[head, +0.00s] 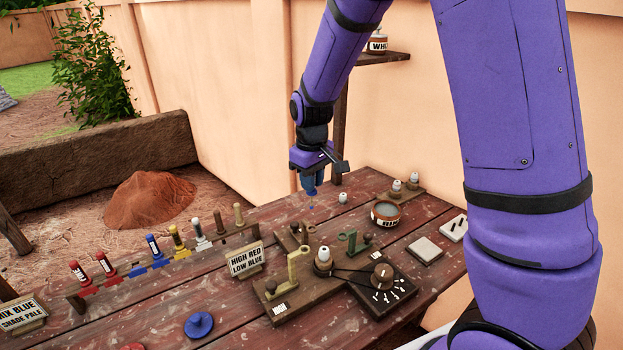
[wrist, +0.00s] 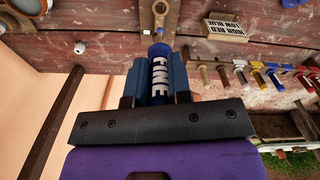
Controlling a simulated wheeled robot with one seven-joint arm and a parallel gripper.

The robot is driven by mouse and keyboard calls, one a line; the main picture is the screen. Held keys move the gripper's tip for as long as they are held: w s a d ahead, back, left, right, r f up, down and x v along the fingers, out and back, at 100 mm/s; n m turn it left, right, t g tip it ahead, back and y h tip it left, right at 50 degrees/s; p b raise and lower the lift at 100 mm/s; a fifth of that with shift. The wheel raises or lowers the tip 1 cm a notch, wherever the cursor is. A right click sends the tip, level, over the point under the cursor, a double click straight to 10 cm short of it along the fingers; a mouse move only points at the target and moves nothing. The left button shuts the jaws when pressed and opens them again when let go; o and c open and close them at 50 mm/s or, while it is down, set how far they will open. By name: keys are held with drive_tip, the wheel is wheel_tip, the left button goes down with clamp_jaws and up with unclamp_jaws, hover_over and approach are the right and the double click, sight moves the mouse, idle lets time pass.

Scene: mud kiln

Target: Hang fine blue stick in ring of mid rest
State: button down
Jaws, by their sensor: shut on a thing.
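In the head view the stick's lower end (head: 311,199) shows just under the jaws, above the back part of the table. In the wrist view a brown wooden rest with a ring (wrist: 160,10) lies just beyond the stick's tip; I cannot tell whether they touch. In the head view there are a brown rest (head: 298,231), a green rest (head: 352,242) and a pale yellow rest (head: 292,268). No label shows which is the mid one.
A rack (head: 160,262) with several coloured sticks runs along the left. A "HIGH RED LOW BLUE" sign (head: 246,261), a white-topped bottle (head: 323,260), a dial box (head: 380,285) and a bowl (head: 386,215) stand near the rests. A blue lid-like disc (head: 199,324) lies in front.

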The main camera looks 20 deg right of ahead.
sight(312, 207)
drive_tip(key=shift+s+f, duration=0.1)
drive_tip(key=shift+f, duration=2.7)
drive_tip(key=shift+f, duration=2.85)
idle(0.5)
drive_tip(key=shift+c, duration=2.4)
unclamp_jaws()
drive_tip(key=shift+r, duration=0.1)
drive_tip(key=shift+r, duration=3.65)
